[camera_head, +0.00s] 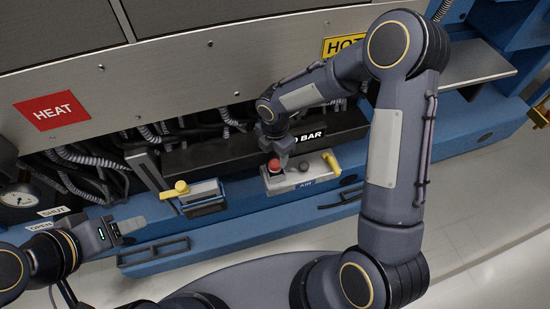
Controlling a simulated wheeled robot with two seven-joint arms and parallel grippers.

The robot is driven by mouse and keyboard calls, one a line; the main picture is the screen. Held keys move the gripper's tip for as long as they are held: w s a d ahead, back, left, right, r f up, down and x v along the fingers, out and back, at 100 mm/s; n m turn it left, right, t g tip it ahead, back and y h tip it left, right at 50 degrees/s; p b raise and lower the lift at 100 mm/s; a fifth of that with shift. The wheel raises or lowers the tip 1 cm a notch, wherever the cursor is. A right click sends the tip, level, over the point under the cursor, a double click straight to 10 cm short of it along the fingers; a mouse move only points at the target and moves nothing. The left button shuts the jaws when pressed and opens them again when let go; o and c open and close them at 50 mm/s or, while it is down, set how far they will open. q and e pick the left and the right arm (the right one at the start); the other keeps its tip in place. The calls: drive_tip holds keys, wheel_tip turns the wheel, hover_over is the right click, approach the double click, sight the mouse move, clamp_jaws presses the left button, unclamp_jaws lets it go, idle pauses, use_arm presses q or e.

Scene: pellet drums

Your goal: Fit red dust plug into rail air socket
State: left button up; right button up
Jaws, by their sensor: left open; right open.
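The red dust plug (274,164) is a small red cap at the left end of a pale block (295,182) marked AIR on the blue rail. Whether it is seated in a socket or only resting there I cannot tell. A dark round fitting (303,167) is on the same block, right of the plug. My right gripper (279,152) is open, pointing down just above the red plug; its fingers hide part of the area, and contact is unclear. My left gripper (130,228) is open and empty, apart from the plug at lower left.
A yellow lever (331,163) stands at the AIR block's right end. A second block (203,195) with a yellow handle (180,188) is to the left. Dark hoses (85,160) and a black bar (240,150) lie behind. A gauge (20,198) is at far left.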

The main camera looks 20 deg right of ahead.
sight(275, 162)
drive_tip(key=s+d+r+m+p, duration=0.1)
drive_tip(key=s+d+r+m, duration=0.15)
drive_tip(key=r, duration=0.45)
drive_tip(key=s+d+r+m, duration=0.1)
drive_tip(key=d+r+m, duration=0.15)
drive_tip(key=r, duration=0.35)
drive_tip(key=s+d+r+m+t+y, duration=0.1)
drive_tip(key=s+r+m, duration=0.3)
drive_tip(key=s+m, duration=0.5)
drive_tip(key=s+d+r+m+t+y, duration=0.1)
drive_tip(key=s+r+m+t, duration=0.3)
drive_tip(key=s+m, duration=0.5)
drive_tip(key=shift+s+d+r+m+t+y, duration=0.3)
drive_tip(key=shift+r+m+y, duration=0.5)
drive_tip(key=shift+m, duration=0.4)
drive_tip(key=shift+f, duration=0.1)
wheel_tip(275, 162, up, 18)
drive_tip(key=p, duration=1.7)
drive_tip(key=shift+f+p, duration=0.2)
drive_tip(key=shift+p, duration=0.2)
